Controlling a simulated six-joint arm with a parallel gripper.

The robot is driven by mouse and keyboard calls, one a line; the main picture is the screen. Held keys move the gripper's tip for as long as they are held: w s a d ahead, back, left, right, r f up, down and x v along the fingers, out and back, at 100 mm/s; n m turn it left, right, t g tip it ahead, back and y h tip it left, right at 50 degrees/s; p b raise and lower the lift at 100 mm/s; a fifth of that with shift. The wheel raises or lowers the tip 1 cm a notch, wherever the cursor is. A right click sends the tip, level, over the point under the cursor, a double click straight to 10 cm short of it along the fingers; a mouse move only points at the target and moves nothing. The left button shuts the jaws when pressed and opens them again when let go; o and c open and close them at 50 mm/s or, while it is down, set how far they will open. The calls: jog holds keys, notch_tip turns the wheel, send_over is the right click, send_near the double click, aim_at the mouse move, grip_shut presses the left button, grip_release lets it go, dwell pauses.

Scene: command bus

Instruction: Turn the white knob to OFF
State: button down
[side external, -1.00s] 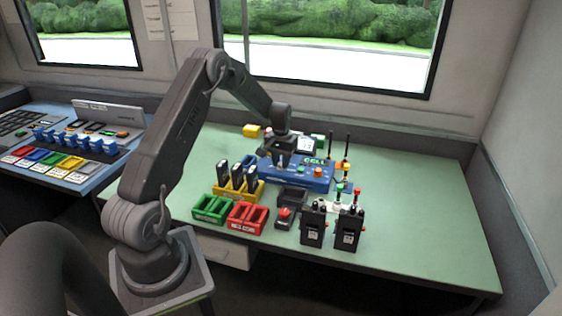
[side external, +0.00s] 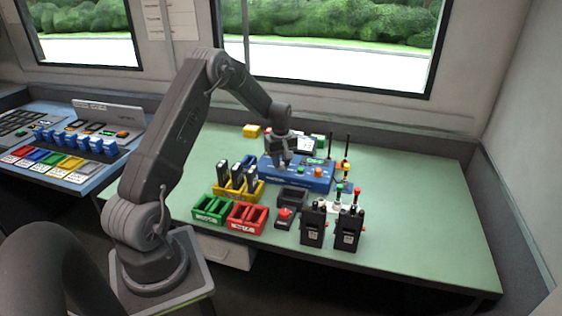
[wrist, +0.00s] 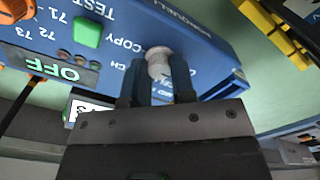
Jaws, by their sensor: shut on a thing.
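The white knob (wrist: 159,63) sits on the blue panel (wrist: 215,40), between my fingertips in the wrist view. My gripper (wrist: 160,72) is shut on it, with one dark finger on each side. A small dark display (wrist: 66,67) on the panel reads OFF in green letters. In the side view, my gripper (side external: 284,162) reaches down to the left part of the blue panel (side external: 300,178), and its fingers largely hide the knob there.
A green button (wrist: 87,32) and an orange knob (wrist: 16,10) are on the same panel. The table's right side is clear.

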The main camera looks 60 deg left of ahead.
jog(key=shift+n, duration=0.6)
jog(key=c, duration=0.9)
grip_release()
jog(key=shift+c, duration=0.2)
notch_tip(320, 180, up, 14)
